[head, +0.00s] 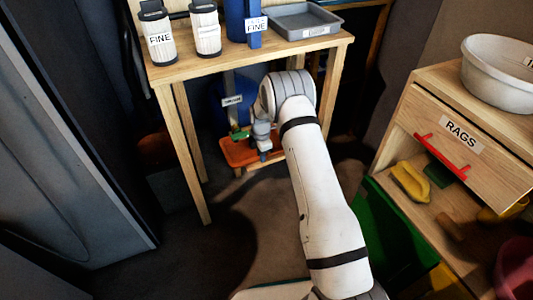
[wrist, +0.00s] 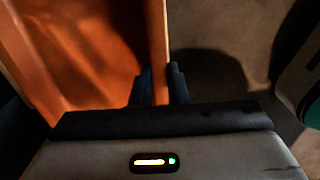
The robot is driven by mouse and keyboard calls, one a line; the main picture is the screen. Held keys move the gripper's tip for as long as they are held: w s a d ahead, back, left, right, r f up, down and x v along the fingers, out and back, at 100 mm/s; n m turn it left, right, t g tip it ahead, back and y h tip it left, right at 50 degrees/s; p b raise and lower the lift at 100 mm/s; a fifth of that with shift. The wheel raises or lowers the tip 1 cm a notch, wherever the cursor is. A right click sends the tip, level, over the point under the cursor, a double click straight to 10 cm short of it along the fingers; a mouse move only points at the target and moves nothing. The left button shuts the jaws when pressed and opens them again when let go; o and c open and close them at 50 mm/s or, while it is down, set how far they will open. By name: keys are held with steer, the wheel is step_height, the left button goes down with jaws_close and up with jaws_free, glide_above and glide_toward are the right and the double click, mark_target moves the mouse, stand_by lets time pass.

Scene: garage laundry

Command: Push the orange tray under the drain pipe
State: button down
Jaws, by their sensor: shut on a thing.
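The orange tray (head: 236,155) sits low under the wooden workbench, partly hidden behind my arm and gripper. In the wrist view the tray (wrist: 85,55) fills the left side, and its wall runs up between my two dark fingertips. My gripper (head: 263,154) is shut on that wall; it also shows in the wrist view (wrist: 160,82). A grey upright pipe (head: 229,84) with a small label comes down behind the bench front, with a green part near its lower end. It appears above the tray's left part; the exact alignment is unclear.
The workbench (head: 185,70) has legs on both sides of the tray and holds filters and a grey tray (head: 305,20). A blue container (head: 217,105) stands behind the pipe. At right are a rags drawer unit (head: 460,135) and a green bin (head: 390,225). Floor at front left is clear.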

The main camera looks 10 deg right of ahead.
steer(key=c, duration=1.3)
jaws_free()
steer(key=shift+c, duration=0.2)
steer(key=shift+r+p, duration=1.4)
steer(key=shift+r, duration=2.5)
steer(key=shift+r, duration=0.1)
